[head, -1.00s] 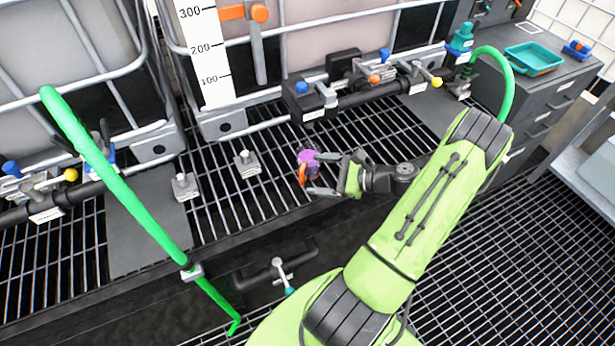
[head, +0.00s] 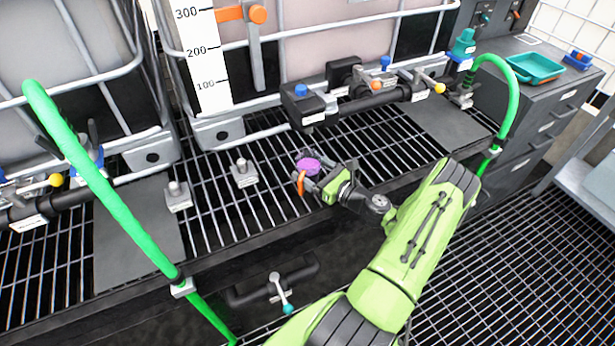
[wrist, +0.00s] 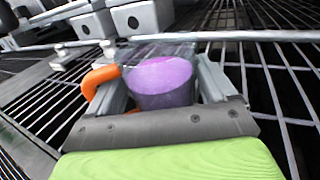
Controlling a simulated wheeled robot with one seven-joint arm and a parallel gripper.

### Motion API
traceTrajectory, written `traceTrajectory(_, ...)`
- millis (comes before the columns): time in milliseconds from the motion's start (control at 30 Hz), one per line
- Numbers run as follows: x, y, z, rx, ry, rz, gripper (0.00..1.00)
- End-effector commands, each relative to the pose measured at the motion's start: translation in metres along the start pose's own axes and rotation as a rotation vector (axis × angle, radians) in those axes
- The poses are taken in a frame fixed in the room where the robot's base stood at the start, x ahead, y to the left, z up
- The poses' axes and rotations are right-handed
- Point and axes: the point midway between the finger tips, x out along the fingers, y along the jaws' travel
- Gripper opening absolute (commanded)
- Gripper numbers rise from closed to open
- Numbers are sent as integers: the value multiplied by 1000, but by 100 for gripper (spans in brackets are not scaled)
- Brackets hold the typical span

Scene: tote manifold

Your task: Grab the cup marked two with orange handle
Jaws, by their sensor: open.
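The cup (head: 309,166) has a purple top and an orange handle (head: 301,183); no number shows on it. In the head view it sits at the grate, in front of the black valve block. My gripper (head: 308,182) is open, with its fingers reaching around the cup. In the wrist view the purple cup (wrist: 162,82) stands between the two fingers, and the orange handle (wrist: 98,78) sticks out at the left, by the left finger. Whether a finger touches the cup cannot be told.
Metal blocks with studs (head: 243,173) stand on the grate left of the cup. A black pipe with valves (head: 372,100) runs behind. Green hoses (head: 95,170) rise at the left and right. A teal tray (head: 535,67) lies on the cabinet at the right.

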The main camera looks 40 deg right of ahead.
Motion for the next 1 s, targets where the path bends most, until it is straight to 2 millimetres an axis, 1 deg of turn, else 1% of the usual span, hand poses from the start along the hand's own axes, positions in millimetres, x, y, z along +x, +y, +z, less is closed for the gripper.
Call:
traceTrajectory(33,10,2,-2,-2,-1,4,84)
traceTrajectory(133,23,1,-1,-2,-1,2,84)
traceTrajectory(367,25,0,0,0,0,-1,84)
traceTrajectory(700,25,0,0,0,-2,0,32)
traceTrajectory(733,25,0,0,0,-2,0,29)
traceTrajectory(900,24,0,1,0,-2,0,29)
traceTrajectory(1000,23,1,5,0,-1,0,29)
